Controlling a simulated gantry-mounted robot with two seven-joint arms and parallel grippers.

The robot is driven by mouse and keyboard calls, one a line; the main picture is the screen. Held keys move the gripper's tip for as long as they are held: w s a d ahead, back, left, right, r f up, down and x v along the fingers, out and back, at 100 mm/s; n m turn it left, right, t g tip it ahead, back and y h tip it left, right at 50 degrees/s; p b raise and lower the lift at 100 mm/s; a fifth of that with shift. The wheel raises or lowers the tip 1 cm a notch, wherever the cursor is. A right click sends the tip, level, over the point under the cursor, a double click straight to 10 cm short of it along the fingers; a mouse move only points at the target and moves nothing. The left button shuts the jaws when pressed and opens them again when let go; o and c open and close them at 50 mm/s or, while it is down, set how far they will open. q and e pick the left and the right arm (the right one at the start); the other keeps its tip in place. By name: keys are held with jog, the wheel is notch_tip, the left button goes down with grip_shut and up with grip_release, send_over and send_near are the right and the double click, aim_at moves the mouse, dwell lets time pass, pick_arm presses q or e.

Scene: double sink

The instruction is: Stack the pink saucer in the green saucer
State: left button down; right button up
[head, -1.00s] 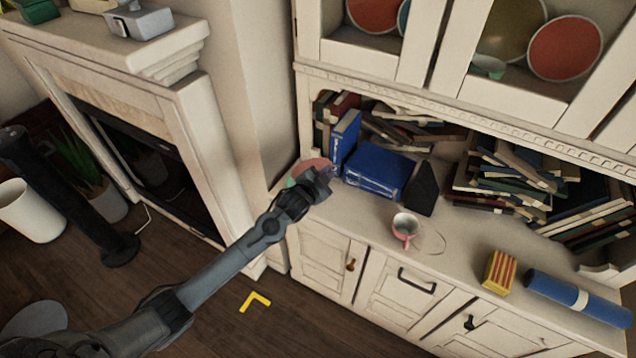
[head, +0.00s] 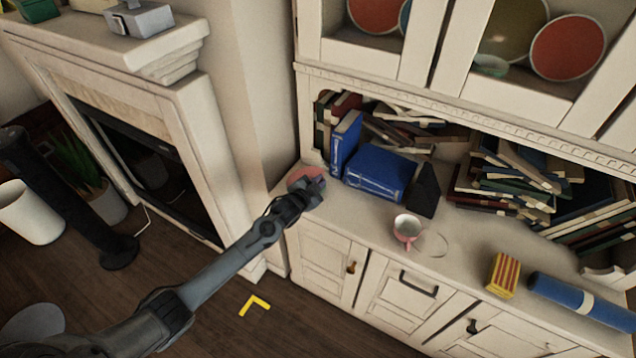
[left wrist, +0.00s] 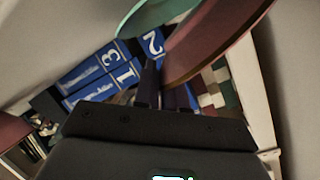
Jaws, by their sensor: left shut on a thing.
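The pink saucer (head: 306,174) is at the left end of the cabinet counter, partly hidden behind my left gripper (head: 312,186). In the left wrist view the pink saucer (left wrist: 218,38) is large and steeply tilted. My left gripper is shut on its edge. The green saucer (left wrist: 150,13) shows at the top of the left wrist view, its edge close beside the pink one. I cannot tell whether the two touch. In the head view the green saucer is hidden behind the gripper and the pink saucer. My right gripper is not in view.
Blue books (head: 376,172) stand and lie just right of the gripper. A pink mug (head: 407,229), a striped yellow-red box (head: 503,275) and a blue roll (head: 580,298) are farther right on the counter. Piled books (head: 520,180) fill the shelf behind. The wall is close at left.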

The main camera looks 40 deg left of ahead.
pick_arm(q)
jog(key=shift+f, duration=0.2)
jog(key=c, duration=1.2)
grip_release()
